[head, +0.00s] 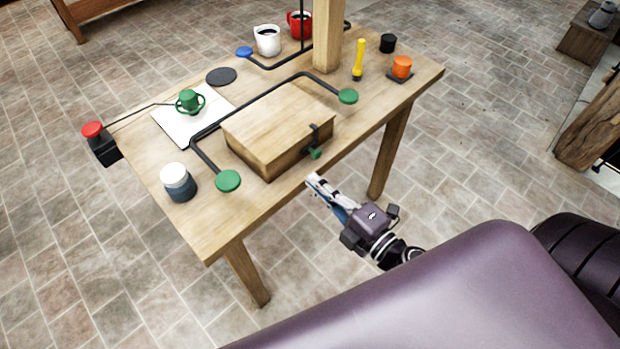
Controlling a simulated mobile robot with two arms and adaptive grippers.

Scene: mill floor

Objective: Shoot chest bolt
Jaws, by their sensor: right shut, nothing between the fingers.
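The chest is a light wooden box (275,122) near the front edge of the table, its lid closed. On its front right side is a dark metal bolt fitting (314,134) with a green knob (315,153) at its lower end. Whether the bolt is shot cannot be told at this size. My right gripper (314,180) is shut and empty, in front of the table edge, a little below the green knob and apart from it. My left gripper is not in view.
A black bar with green round ends (228,181) surrounds the chest. A white-topped jar (178,182) stands at the front left. Open floor lies in front.

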